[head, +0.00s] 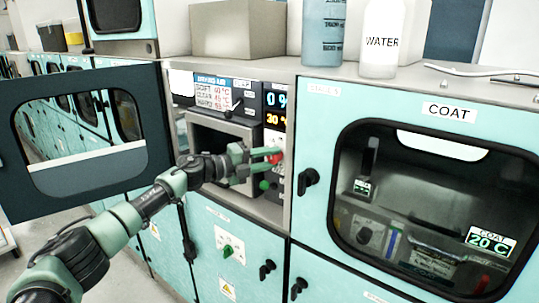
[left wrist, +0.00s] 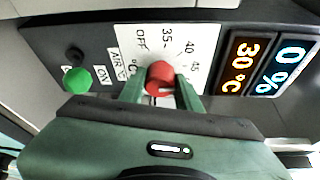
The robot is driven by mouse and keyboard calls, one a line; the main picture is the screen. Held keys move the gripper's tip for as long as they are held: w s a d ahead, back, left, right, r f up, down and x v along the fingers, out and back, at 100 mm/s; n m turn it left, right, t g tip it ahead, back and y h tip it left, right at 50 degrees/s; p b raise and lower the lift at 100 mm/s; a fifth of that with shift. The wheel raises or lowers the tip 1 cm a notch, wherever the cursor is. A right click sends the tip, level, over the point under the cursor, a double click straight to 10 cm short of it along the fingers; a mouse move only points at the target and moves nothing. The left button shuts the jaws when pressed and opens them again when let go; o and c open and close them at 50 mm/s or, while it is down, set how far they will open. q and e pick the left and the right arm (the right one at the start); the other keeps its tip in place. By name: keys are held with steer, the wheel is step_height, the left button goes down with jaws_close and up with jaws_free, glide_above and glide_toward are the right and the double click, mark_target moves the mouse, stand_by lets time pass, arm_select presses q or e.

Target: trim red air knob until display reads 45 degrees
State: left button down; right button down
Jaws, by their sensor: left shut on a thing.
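The red air knob (head: 274,155) sits on the control panel between the open door and the COAT cabinet. In the left wrist view the knob (left wrist: 160,77) stands beside a white scale (left wrist: 190,50) marked OFF, 35, 40 and 45. My left gripper (head: 261,157) is shut on the knob, one finger on each side, as the left wrist view (left wrist: 160,90) shows. The knob's pointer cannot be made out. The orange display (left wrist: 241,62) reads 30 °C; it also shows in the head view (head: 272,119). My right gripper is not in view.
A blue display (left wrist: 288,68) reads 0 %. A green button (left wrist: 77,80) marked ON is beside the knob. The open dark door (head: 85,180) stands left of my arm. The COAT cabinet (head: 312,130) is at the right, with a black handle (head: 307,181) near the panel.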

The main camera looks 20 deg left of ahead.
arm_select(q)
steer(key=shift+f+m, duration=0.15)
steer(key=shift+m, duration=0.25)
steer(key=c, duration=1)
jaws_free()
steer(key=b+v, duration=0.2)
steer(key=v, duration=0.5)
steer(key=shift+s+a+r, duration=0.2)
steer(key=shift+s+r, duration=0.05)
steer(key=shift+s, duration=0.05)
